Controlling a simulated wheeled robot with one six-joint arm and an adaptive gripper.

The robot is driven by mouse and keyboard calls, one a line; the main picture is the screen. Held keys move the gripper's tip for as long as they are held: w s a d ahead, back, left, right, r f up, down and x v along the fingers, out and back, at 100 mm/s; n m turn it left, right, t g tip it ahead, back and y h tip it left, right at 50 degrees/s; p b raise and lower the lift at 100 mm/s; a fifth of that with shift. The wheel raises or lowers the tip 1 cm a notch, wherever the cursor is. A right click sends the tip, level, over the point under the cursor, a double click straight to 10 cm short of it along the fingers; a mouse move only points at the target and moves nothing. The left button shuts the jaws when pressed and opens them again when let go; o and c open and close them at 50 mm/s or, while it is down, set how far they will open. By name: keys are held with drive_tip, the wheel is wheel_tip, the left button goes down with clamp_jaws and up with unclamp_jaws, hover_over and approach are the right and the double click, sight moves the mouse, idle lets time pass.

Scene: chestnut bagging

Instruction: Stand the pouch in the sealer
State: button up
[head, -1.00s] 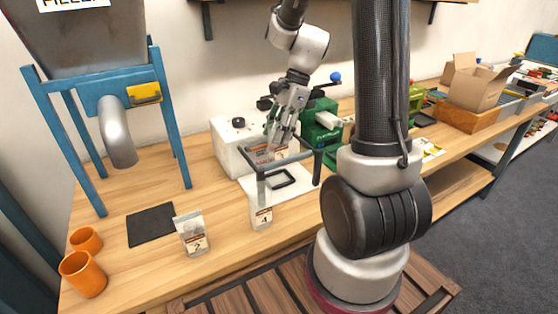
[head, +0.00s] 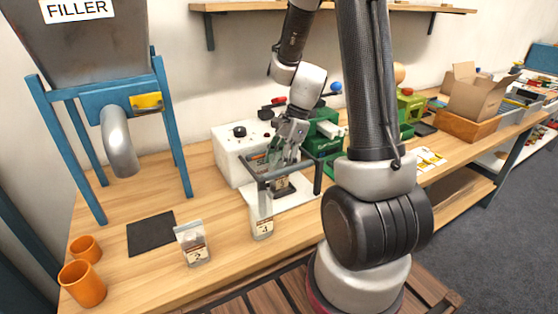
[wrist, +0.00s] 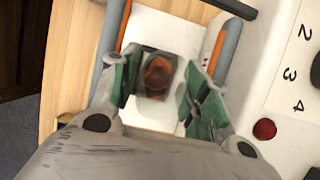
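My gripper (head: 285,157) points down over the sealer (head: 240,150), a white box with a black knob and a grey-railed stand at its front. The pouch (wrist: 156,76) is between the green fingers in the wrist view, with its top open and brown contents showing.
A dark mat (head: 151,232), orange cups (head: 83,283) and the blue-framed filler (head: 118,140) are at the left. A green machine (head: 322,135) is close behind the gripper.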

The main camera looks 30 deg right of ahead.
drive_tip(key=shift+r, duration=0.1)
drive_tip(key=v, duration=1.1)
drive_tip(key=s+a+r+n+t+h, duration=0.1)
drive_tip(key=s+r+n+t+h, duration=0.1)
drive_tip(key=s+r+n, duration=0.3)
drive_tip(key=s+a+r+n+t+h, duration=0.1)
drive_tip(key=s+r+n, duration=0.3)
drive_tip(key=s+n, duration=0.8)
drive_tip(key=shift+s+r+n+t+h, duration=0.35)
drive_tip(key=shift+n+t+h, duration=0.15)
drive_tip(key=shift+t+h, duration=0.2)
